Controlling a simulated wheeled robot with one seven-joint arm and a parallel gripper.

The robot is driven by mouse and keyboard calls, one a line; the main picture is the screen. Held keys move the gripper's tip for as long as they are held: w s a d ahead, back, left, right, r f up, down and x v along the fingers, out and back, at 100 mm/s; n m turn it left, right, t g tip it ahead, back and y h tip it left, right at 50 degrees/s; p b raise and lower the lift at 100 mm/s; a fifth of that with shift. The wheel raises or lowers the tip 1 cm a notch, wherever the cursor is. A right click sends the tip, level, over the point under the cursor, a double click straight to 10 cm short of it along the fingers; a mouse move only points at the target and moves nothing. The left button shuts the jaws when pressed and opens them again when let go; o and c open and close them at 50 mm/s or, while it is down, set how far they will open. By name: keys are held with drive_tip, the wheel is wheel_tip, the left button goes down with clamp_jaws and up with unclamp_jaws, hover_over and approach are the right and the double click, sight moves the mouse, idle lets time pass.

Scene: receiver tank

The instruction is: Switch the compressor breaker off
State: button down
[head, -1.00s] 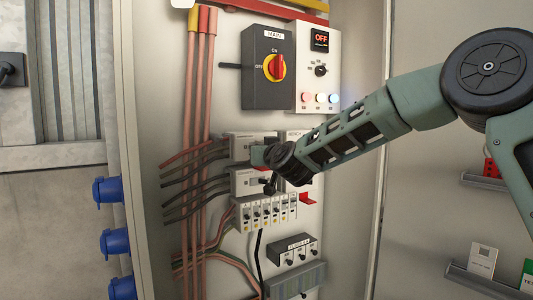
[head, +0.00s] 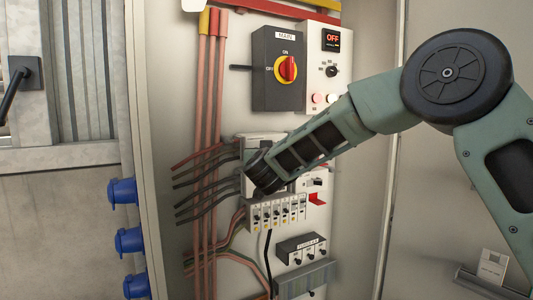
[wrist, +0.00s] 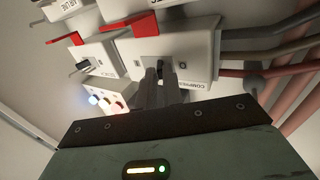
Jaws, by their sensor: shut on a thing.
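The compressor breaker (wrist: 196,66) is a white box with a printed label, large in the wrist view. Its small dark toggle (wrist: 160,52) stands in a slot in its face. My gripper (wrist: 159,78) is right at this face, its two grey fingers shut on the toggle. The fingertips partly hide the toggle, and I cannot clearly read its position. In the head view my dark wrist covers the fingers and most of the breaker block (head: 262,141).
Other white breakers with red clips (wrist: 89,29) sit beside it in the wrist view. In the head view, the main switch (head: 278,68) is above, small breakers (head: 277,211) are below, and dark cables (head: 205,183) run left. Blue sockets (head: 127,240) line the cabinet's left side.

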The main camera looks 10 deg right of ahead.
drive_tip(key=c, duration=1.5)
unclamp_jaws()
drive_tip(key=shift+c, duration=0.2)
drive_tip(key=s+a+b, duration=0.3)
drive_tip(key=s+b, duration=0.3)
drive_tip(key=s, duration=1.1)
drive_tip(key=shift+a, duration=0.15)
